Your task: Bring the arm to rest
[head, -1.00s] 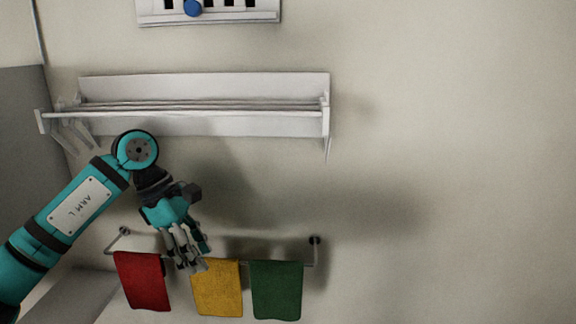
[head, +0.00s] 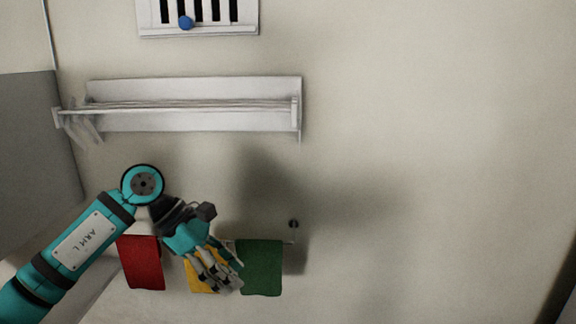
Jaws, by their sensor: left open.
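My left arm (head: 85,243), teal with a plate marked ARM L, comes in from the lower left. Its gripper (head: 228,286) is open with nothing seen between the fingers, and points down and right. In the picture it overlaps the yellow cloth (head: 198,284) and the edge of the green cloth (head: 262,268). I cannot tell whether it touches them. The red cloth (head: 141,262) hangs to the left, beside the forearm. The cloths hang on a rail (head: 289,242) that is partly hidden by my arm. My right gripper is not in view.
A white wall shelf (head: 195,120) with a front rail is above the arm. A slotted white panel (head: 215,31) with a blue knob (head: 186,23) is at the top. A grey surface (head: 35,160) is at the left. The wall at the right is bare.

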